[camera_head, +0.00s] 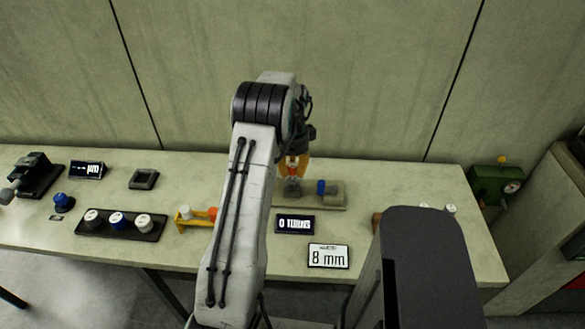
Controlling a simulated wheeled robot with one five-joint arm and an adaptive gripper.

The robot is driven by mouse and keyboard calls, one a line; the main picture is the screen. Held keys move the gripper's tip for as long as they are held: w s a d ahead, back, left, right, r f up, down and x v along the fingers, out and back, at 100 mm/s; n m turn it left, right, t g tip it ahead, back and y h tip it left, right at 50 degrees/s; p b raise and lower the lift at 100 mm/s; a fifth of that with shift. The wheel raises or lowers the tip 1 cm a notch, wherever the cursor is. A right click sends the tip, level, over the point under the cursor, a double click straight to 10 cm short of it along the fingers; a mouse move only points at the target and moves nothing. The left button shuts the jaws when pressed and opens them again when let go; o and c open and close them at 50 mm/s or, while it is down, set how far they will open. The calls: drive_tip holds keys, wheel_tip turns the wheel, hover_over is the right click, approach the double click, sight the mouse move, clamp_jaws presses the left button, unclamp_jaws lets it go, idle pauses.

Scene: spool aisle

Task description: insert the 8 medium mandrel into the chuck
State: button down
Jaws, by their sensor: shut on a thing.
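My gripper (293,166) is past my arm at the back of the bench, pointing down with orange fingers. It is shut on the mandrel, which is mostly hidden between the fingers; only a small reddish and pale patch shows there. Directly below is a grey round part, seemingly the chuck (292,188), on the left of a tan base plate (322,207). I cannot tell whether the mandrel is inside it or just above. A grey block with a blue part (327,187) sits on the right of the same plate.
A "0 TURNS" display (295,224) and an "8 mm" sign (328,256) stand in front. Left are a yellow holder (194,218), a black tray (104,234) with several capped pieces, a blue knob (63,203) and a square dish (144,179). A green machine (494,185) stands right.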

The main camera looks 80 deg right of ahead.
drive_tip(key=shift+f+b, duration=0.6)
drive_tip(key=shift+f, duration=0.3)
drive_tip(key=c, duration=1)
unclamp_jaws()
drive_tip(key=shift+o, duration=0.2)
wheel_tip(320, 180, up, 12)
drive_tip(key=shift+d, duration=0.1)
